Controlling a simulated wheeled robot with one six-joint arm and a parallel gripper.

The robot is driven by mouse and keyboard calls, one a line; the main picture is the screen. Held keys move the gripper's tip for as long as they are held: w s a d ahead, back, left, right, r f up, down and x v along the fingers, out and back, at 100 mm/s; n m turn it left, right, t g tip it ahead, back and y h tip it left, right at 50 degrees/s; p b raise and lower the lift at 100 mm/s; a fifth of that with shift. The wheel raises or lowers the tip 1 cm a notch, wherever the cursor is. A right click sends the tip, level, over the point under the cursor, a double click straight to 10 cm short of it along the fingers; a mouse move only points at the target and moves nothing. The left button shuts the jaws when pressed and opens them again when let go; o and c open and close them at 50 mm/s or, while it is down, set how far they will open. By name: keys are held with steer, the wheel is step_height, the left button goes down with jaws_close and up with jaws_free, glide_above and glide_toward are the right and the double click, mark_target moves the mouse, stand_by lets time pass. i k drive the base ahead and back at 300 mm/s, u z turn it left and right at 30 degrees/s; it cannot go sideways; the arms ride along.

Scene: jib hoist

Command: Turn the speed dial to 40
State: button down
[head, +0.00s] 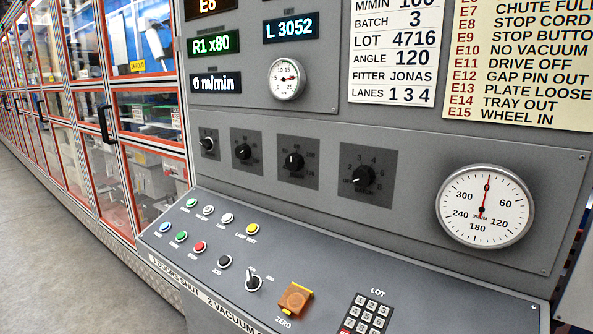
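A row of four black rotary knobs sits on the grey control panel, each on a dark square plate. From left to right they are the first knob (207,143), the second knob (243,151), the third knob (293,161) and the fourth knob (363,176). The fourth has numbers such as 2, 3, 4 and 6 around it. The labels on the others are too small to read surely, so I cannot tell which is the speed dial. A display (215,83) above reads 0 m/min. My gripper is not in view.
A sloping desk below carries coloured push buttons (200,247), a black switch (253,281), an orange guarded ZERO button (295,299) and a keypad (367,314). A large round gauge (485,206) is at right. Red-framed glass doors (151,120) run along the left; grey floor (60,240) is clear.

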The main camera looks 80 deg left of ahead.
mark_target(294, 162)
steer(key=u, duration=2.8)
